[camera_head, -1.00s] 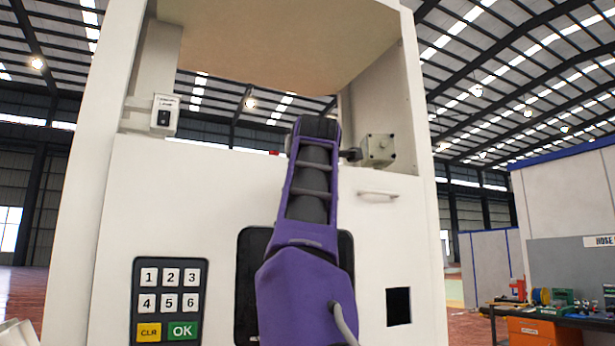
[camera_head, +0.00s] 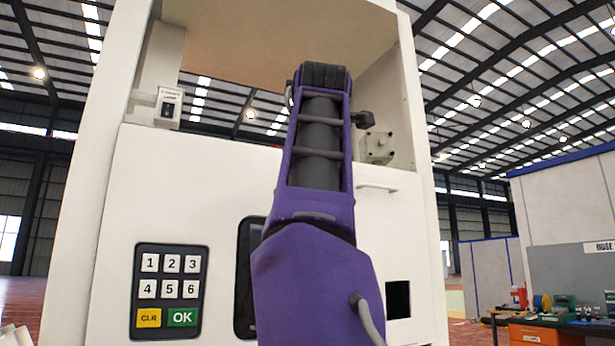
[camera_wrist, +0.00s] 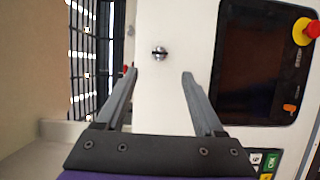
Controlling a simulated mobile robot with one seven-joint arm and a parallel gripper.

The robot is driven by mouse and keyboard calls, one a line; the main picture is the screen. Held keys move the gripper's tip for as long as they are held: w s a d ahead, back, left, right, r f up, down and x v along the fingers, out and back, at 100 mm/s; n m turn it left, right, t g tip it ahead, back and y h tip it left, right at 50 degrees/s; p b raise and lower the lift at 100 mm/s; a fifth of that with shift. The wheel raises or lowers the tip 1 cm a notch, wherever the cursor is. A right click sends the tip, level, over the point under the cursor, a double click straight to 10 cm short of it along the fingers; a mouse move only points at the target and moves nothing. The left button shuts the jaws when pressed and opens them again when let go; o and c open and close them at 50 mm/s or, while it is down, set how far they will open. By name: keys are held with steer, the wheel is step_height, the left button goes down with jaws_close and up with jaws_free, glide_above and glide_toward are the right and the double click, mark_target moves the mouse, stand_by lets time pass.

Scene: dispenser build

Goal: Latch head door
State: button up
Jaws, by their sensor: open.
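The white head door (camera_head: 215,190) appears closed, its front carrying a keypad and a dark screen. In the wrist view, the white door face (camera_wrist: 165,110) has a small round metal latch (camera_wrist: 159,53) with a dark slot across it. My gripper (camera_wrist: 159,76) is open and empty. Its two fingers reach toward the door, and the latch appears just beyond and between the fingertips, apart from them. In the head view my purple arm covers part of the door and screen, and hides the latch and fingers.
A small switch box (camera_head: 168,105) is at the upper left. The wrist view shows the screen (camera_wrist: 262,60) and a red emergency button (camera_wrist: 312,29) at right.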

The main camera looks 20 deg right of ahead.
steer(key=b+v, duration=0.2)
steer(key=v, duration=0.6)
steer(key=shift+w, duration=0.1)
